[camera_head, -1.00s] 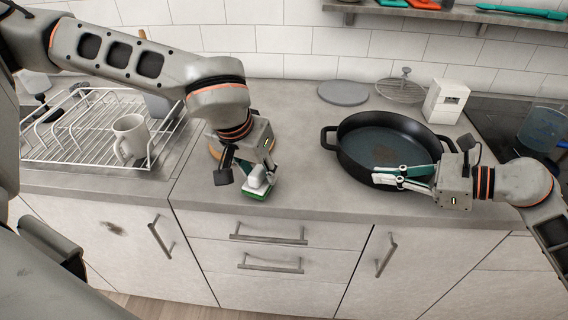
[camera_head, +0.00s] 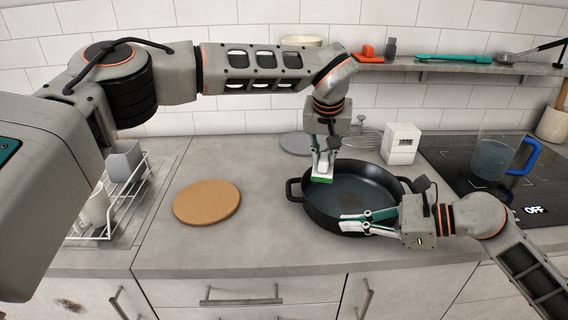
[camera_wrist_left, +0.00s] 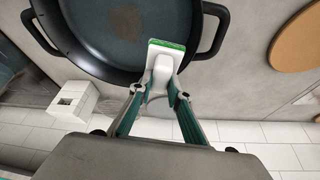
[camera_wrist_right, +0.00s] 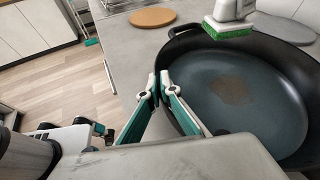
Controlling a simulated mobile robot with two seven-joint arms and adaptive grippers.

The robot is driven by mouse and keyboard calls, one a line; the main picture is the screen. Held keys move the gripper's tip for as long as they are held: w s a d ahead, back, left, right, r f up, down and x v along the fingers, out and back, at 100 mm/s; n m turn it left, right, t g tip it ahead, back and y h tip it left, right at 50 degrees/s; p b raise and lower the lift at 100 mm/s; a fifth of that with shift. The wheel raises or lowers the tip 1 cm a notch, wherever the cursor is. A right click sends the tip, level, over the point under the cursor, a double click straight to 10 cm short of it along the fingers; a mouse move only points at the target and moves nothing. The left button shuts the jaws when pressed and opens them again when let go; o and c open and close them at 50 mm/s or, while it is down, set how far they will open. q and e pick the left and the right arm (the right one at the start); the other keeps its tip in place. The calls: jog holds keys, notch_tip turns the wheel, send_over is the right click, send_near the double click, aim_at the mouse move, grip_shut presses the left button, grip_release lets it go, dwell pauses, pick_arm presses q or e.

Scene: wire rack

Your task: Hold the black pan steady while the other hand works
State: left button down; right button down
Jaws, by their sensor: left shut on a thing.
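The black pan (camera_head: 360,190) sits on the counter with its handles to the sides; a brown stain (camera_wrist_right: 230,90) marks its grey-blue inside. My right gripper (camera_head: 352,220) is at the pan's near rim, its fingers closed with the pan wall between them; it also shows in the right wrist view (camera_wrist_right: 156,87). My left gripper (camera_head: 323,158) is shut on a white brush (camera_wrist_left: 163,68) with a green scrubbing end, also in the right wrist view (camera_wrist_right: 228,22). The brush is over the pan's far left part, green end down; whether it touches the pan is unclear.
A round cork mat (camera_head: 207,202) lies on the counter left of the pan. A wire dish rack (camera_head: 125,205) stands farther left. Behind are a grey disc (camera_head: 298,143) and a white box (camera_head: 401,144).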

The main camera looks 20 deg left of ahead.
pick_arm(q)
jog(key=d, duration=1)
jog(key=shift+m, duration=0.4)
jog(key=f, duration=0.5)
jog(key=shift+w+d+f, duration=0.1)
jog(key=shift+d+f, duration=0.15)
jog(key=shift+d, duration=0.1)
jog(key=a, duration=0.1)
jog(key=s+a, duration=0.1)
jog(key=a, duration=0.1)
jog(key=shift+s+a, duration=0.1)
jog(key=shift+s, duration=0.05)
jog(key=shift+s+a+f, duration=0.1)
jog(key=shift+s+a, duration=0.2)
jog(key=shift+a, duration=0.25)
jog(key=shift+s+a+f, duration=0.1)
jog(key=shift+s+a, duration=0.15)
jog(key=shift+a, duration=0.25)
jog(key=shift+r+h, duration=0.25)
jog(key=shift+h, duration=0.05)
jog(key=shift+f, duration=0.7)
